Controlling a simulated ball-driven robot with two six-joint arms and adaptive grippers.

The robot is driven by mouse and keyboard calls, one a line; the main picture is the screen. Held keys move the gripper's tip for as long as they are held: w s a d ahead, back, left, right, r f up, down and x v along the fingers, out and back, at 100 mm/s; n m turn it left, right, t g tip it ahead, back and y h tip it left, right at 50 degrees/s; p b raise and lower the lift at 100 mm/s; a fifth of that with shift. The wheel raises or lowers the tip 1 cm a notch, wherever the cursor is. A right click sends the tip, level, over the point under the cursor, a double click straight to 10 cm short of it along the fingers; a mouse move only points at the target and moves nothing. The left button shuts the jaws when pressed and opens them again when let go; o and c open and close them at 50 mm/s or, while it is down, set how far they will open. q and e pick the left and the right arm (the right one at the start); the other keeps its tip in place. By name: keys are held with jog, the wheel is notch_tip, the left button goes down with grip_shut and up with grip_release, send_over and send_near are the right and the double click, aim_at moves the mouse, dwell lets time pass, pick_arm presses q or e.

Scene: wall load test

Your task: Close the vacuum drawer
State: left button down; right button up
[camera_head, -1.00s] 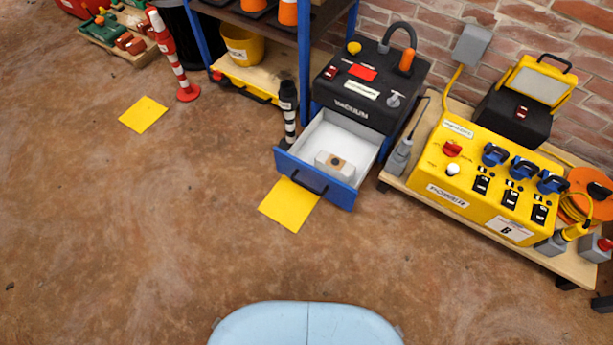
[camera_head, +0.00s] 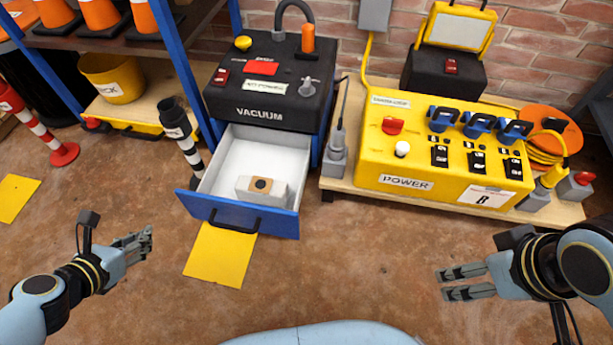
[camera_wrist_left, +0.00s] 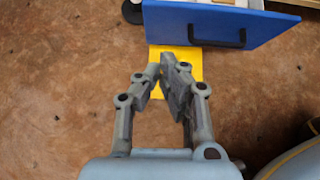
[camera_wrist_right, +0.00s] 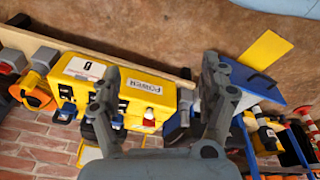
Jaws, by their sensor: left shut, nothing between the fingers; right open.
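The vacuum (camera_head: 265,85) is a black box labelled VACUUM on a blue frame. Its drawer (camera_head: 222,214) has a blue front, a black handle (camera_head: 236,222) and a white inside, and stands pulled out towards me. A pale block with a dark round spot (camera_head: 262,188) lies in the drawer. My left gripper (camera_head: 148,240) is shut and empty, left of the drawer front and apart from it. In the left wrist view the drawer front (camera_wrist_left: 215,25) is beyond the fingertips (camera_wrist_left: 162,68). My right gripper (camera_head: 442,284) is open and empty, right of the drawer and apart from it.
A yellow power box (camera_head: 440,150) stands on a low wooden pallet (camera_head: 345,182) right of the vacuum. A yellow floor patch (camera_head: 220,257) lies below the drawer front. A black and white post (camera_head: 182,140) stands left of the drawer. The floor in front is clear.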

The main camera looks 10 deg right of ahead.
pick_arm(q)
jog(key=f, duration=0.2)
jog(key=b, duration=0.5)
send_near(187, 199)
notch_tip(187, 199, down, 2)
jog(key=s+a, duration=0.1)
jog(key=s, duration=0.2)
jog(key=shift+w+d+f+b, duration=0.3)
jog(key=shift+w+d, duration=0.1)
jog(key=shift+w, duration=0.7)
jog(key=shift+w+d+f+b, duration=0.3)
jog(key=shift+w+d, duration=0.05)
jog(key=shift+w, duration=0.8)
jog(key=shift+w+d+f+b, duration=0.3)
jog(key=shift+w+d, duration=0.1)
jog(key=shift+w, duration=0.7)
pick_arm(e)
jog(key=shift+w+a+f+t+y, duration=0.1)
jog(key=shift+w+a+f+t, duration=0.2)
jog(key=shift+w+f+t, duration=0.35)
jog(key=shift+w+a+f+t+y, duration=0.1)
jog(key=shift+w+a+f+t, duration=0.15)
jog(key=shift+w+t, duration=0.4)
jog(key=shift+w+a+f+t+y, duration=0.1)
jog(key=shift+w+a+f+t, duration=0.3)
jog(key=shift+t, duration=0.5)
jog(key=shift+d, duration=0.1)
